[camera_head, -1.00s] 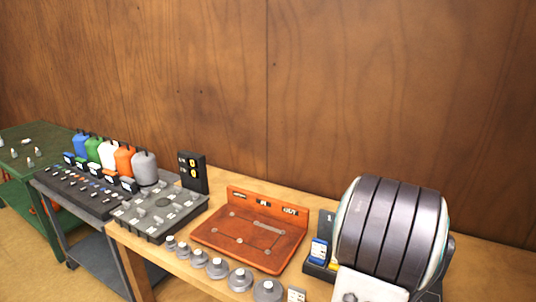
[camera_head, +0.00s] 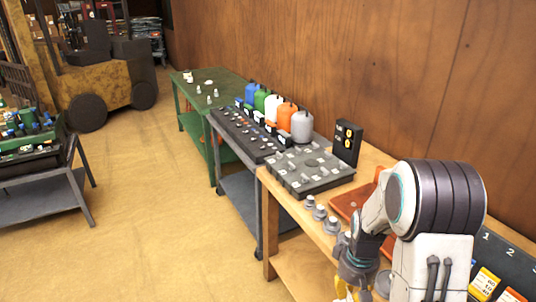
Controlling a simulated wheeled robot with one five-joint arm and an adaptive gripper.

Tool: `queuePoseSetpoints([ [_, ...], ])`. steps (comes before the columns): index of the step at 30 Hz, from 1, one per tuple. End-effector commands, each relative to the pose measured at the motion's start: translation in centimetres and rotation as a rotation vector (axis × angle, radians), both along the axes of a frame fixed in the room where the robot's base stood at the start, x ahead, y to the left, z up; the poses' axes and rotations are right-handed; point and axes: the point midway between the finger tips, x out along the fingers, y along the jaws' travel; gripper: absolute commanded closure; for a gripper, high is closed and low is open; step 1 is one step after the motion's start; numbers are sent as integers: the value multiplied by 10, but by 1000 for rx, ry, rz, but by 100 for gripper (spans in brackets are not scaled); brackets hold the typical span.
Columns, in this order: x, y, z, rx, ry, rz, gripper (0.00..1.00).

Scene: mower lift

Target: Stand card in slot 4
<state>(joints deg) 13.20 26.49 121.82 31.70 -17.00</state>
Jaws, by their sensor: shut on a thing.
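My gripper (camera_head: 358,288) hangs at the bottom edge of the picture, at the front edge of the wooden bench, partly cut off. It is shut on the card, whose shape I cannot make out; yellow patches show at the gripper. A dark slotted board (camera_head: 518,262) with the numbers 1 and 2 lies at the right edge. A yellow card (camera_head: 485,282) and an orange card (camera_head: 510,296) stand at its front. Slot 4 is outside the picture.
My arm hides much of the orange tray (camera_head: 350,202). Several round grey weights (camera_head: 320,212) line the bench front. A grey block board (camera_head: 310,176) and a black two-dial box (camera_head: 347,141) stand further left. Carts and a forklift (camera_head: 100,75) stand beyond; the floor between is open.

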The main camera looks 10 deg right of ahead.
Motion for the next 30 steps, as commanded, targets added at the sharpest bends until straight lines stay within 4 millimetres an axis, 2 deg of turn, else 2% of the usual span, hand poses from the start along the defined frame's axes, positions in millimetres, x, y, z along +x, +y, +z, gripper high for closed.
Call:
queuePoseSetpoints([
  [1,19,18,-7,0,0,2,100],
  [3,41,37,-15,0,0,-17,100],
  [6,65,57,-23,0,0,-39,100],
  [11,93,81,-32,0,-1,-62,100],
  [13,94,81,-45,0,1,-68,100],
  [18,93,80,-60,0,0,-68,100],
  [30,93,80,-70,0,-1,-67,100],
])
